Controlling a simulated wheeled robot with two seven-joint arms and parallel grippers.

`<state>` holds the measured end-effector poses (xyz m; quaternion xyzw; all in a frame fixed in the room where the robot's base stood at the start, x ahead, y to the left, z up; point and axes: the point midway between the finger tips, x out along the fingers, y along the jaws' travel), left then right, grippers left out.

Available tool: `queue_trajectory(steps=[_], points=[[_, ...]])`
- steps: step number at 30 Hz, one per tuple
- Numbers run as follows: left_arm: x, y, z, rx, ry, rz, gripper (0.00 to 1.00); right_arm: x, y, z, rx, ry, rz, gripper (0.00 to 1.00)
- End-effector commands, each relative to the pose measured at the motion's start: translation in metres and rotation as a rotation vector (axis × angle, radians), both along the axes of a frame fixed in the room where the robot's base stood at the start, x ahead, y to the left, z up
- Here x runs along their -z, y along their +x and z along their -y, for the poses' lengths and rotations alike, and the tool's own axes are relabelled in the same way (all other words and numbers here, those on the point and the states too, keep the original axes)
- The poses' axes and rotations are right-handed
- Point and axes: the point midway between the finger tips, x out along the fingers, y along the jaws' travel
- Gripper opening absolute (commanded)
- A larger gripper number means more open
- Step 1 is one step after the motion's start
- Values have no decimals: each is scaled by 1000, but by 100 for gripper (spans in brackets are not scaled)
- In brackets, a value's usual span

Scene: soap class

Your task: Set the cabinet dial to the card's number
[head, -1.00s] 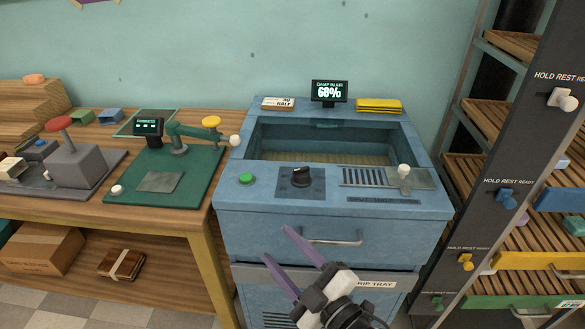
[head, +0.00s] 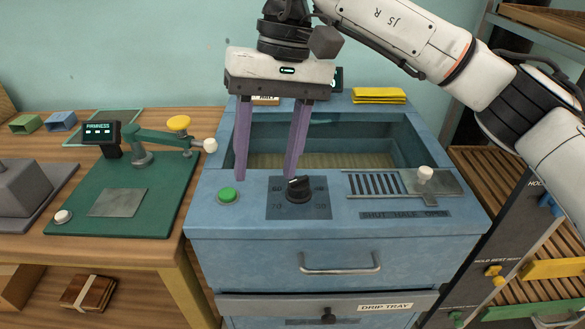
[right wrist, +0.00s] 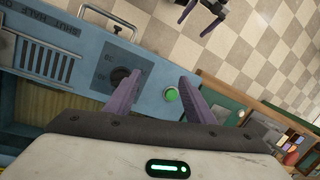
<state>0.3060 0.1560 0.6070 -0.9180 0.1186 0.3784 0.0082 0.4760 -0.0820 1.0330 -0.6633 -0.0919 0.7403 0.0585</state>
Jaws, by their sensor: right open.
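The black dial (head: 298,190) sits on a dark numbered plate on the blue cabinet's (head: 235,221) front ledge. Its small numbers and pointer are hard to read. My right gripper (head: 267,178) is open and empty, pointing down, its purple fingers over the ledge between the green button (head: 228,195) and the dial. One finger overlaps the dial's back edge in the head view; contact cannot be told. In the right wrist view the dial (right wrist: 122,77) is partly behind one finger. The card (head: 266,99) is mostly hidden behind my gripper. My left gripper (right wrist: 202,14) shows at the top there, fingers apart.
A vent slider with a white knob (head: 425,173) is right of the dial. A drawer handle (head: 340,265) sticks out below. Yellow cloth (head: 378,95) lies at the cabinet's back. The display is mostly hidden. A green firmness tester (head: 150,190) stands on the left table.

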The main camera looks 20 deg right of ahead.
Motion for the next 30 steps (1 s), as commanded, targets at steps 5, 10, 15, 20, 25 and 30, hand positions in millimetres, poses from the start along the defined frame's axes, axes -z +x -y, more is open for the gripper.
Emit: queue_trajectory(steps=[5, 10, 15, 20, 25, 30], points=[[5, -1, 1, 2, 1, -3, 100, -29, 16, 49, -54, -180, 109, 49], [7, -2, 1, 3, 1, -7, 100, -24, 17, 58, -66, -215, 121, 49], [10, -4, 1, 4, 1, -12, 100, 7, 16, 58, -65, -211, 116, 49], [11, -4, 2, 4, 2, -14, 100, 36, 16, 57, -65, -210, 117, 49], [11, -4, 2, 5, 1, -13, 100, 58, 16, 57, -66, -208, 118, 49], [11, -4, 2, 4, 1, -12, 100, 67, 16, 56, -65, -208, 120, 49]])
